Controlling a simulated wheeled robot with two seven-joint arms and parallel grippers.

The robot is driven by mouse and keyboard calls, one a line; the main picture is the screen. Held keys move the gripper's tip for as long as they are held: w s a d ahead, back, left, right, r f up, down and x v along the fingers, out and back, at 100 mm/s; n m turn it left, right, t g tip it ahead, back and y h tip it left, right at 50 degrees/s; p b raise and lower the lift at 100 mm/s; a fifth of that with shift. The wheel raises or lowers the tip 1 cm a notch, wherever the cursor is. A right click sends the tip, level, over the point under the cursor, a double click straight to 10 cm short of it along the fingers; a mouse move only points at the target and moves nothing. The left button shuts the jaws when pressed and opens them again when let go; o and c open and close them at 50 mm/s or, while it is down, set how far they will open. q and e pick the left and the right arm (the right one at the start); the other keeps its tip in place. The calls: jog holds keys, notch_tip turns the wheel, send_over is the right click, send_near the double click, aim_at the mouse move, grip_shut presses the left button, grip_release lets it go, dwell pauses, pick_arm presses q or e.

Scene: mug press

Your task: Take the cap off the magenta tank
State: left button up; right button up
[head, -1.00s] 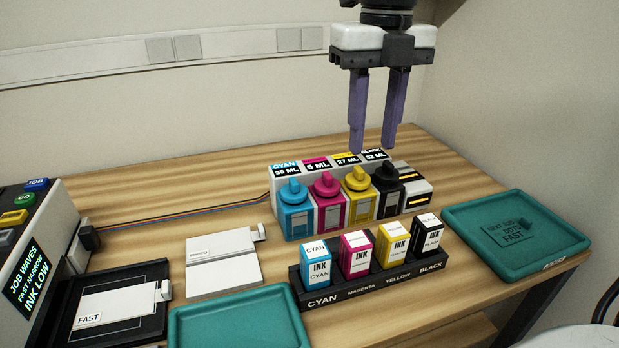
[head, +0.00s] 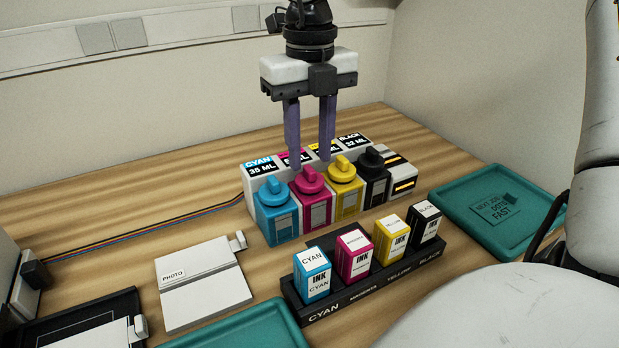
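The magenta tank (head: 316,214) stands second from the left in a row of ink tanks, between the cyan tank (head: 276,221) and the yellow tank (head: 346,203). Its round magenta cap (head: 308,182) is on top, with a raised grip. My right gripper (head: 309,154) points down with two purple fingers, apart and with nothing seen between them. The fingertips appear above and around the magenta cap's position in the picture; I cannot tell the exact depth. My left gripper is not in view.
The black tank (head: 375,180) is at the row's right end. In front is a black rack (head: 330,307) of ink bottles. Teal trays lie at right (head: 461,217) and front (head: 245,328). A photo pad (head: 205,290) lies left.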

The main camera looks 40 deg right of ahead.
notch_tip(320, 180, down, 2)
jog(key=shift+f, duration=0.15)
grip_shut()
jog(key=shift+w, duration=0.1)
